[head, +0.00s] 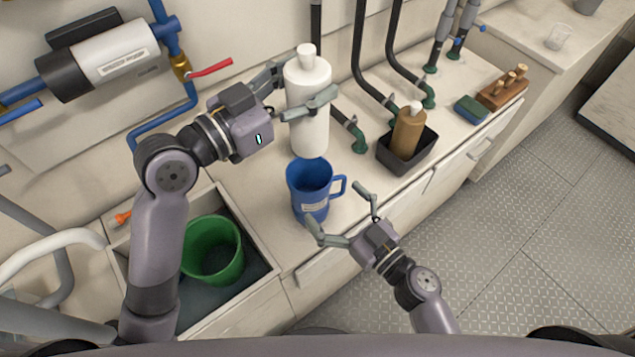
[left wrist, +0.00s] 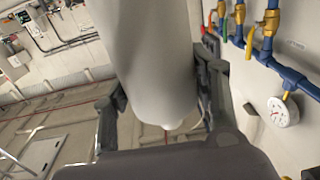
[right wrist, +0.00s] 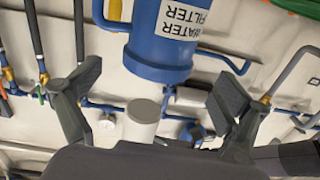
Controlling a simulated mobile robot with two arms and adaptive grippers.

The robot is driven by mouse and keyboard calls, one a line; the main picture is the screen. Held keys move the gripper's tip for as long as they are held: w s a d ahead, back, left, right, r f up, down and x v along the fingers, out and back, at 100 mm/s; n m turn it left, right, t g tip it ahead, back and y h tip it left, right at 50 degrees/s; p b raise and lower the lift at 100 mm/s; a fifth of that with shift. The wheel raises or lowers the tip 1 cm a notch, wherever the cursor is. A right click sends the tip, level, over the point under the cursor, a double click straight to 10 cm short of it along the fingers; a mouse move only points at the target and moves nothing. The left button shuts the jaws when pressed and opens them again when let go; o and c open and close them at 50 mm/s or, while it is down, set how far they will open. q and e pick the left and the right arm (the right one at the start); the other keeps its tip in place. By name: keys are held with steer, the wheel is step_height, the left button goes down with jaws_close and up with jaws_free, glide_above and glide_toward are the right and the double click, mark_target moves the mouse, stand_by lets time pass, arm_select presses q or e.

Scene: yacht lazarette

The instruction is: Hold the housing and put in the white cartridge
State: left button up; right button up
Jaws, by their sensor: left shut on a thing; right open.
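The white cartridge (head: 307,125) is a tall cylinder with a knob on top, held upright. My left gripper (head: 300,92) is shut around its upper part; it also fills the middle of the left wrist view (left wrist: 157,55). Its lower end shows just above the far rim of the blue housing (head: 310,205); the exact gap cannot be told. The housing is an open-topped blue vessel with a side handle and a label, on the counter near its front edge. In the right wrist view the housing (right wrist: 162,45) reads "WATER FILTER". My right gripper (head: 338,208) is open beside the housing, its fingers apart from it.
A green bucket (head: 213,250) stands in a recessed bin at left. A brown bottle (head: 407,132) stands in a black tray (head: 408,160) right of the housing. Hoses with green fittings (head: 359,140) rise behind. A red-handled valve (head: 208,69) is on the wall pipe.

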mark_target(299, 167)
steer(key=x, duration=0.8)
steer(key=shift+c, duration=0.5)
steer(key=c, duration=1.4)
steer(key=shift+o, duration=0.2)
